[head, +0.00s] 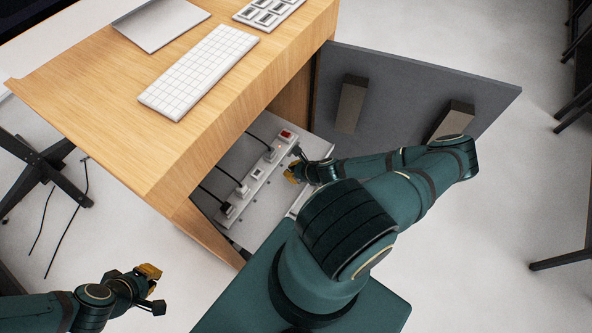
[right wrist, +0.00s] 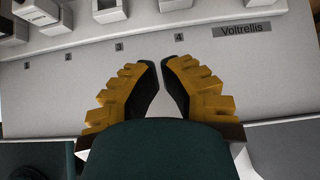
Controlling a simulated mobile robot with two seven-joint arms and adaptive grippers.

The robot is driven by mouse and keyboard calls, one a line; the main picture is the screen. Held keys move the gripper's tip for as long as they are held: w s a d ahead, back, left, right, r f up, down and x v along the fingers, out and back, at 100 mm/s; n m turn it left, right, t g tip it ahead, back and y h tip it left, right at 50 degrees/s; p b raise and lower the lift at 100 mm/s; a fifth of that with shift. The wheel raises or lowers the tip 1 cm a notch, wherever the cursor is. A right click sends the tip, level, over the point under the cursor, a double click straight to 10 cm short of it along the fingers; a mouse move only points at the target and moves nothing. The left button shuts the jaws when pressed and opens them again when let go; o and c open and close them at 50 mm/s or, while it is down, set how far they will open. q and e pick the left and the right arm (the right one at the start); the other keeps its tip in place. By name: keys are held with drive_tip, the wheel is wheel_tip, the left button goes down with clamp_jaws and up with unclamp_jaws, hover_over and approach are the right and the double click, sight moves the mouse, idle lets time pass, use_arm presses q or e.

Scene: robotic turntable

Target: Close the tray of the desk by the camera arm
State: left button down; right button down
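The desk's tray (head: 228,162) is pulled out under the wooden desktop in the head view. It is a light-coloured tray carrying a power strip (head: 259,174) with plugs and cables. My right gripper (head: 291,173) is at the tray's outer side, past the power strip. In the right wrist view, its two yellow-and-black fingers (right wrist: 161,68) point at a pale panel (right wrist: 215,60) marked with numbers and "Voltrellis". A narrow empty gap shows between the fingertips; contact with the panel cannot be told. My left gripper (head: 152,287) is at the lower left, clear of the desk, its fingers unclear.
The wooden desktop (head: 130,100) holds a keyboard (head: 199,71), a grey pad (head: 160,22) and a small key panel (head: 268,11). A grey panel (head: 400,85) with two blocks stands open at the right. A black stand (head: 45,165) is at left.

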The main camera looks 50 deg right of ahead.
sight(271, 166)
drive_tip(key=x, duration=0.3)
drive_tip(key=shift+w+f, duration=0.25)
drive_tip(key=shift+f, duration=0.05)
drive_tip(key=w, duration=0.3)
drive_tip(key=shift+w+a+f, duration=0.1)
drive_tip(key=shift+w+a, duration=0.05)
drive_tip(key=shift+w, duration=0.5)
drive_tip(key=w+b, duration=0.2)
drive_tip(key=w, duration=0.4)
drive_tip(key=w+a+b, duration=0.1)
drive_tip(key=w, duration=0.6)
drive_tip(key=w+a+b, duration=0.1)
drive_tip(key=w+b, duration=0.1)
drive_tip(key=w, duration=0.5)
drive_tip(key=shift+w+b, duration=0.15)
drive_tip(key=shift+b, duration=0.2)
drive_tip(key=shift+w, duration=0.85)
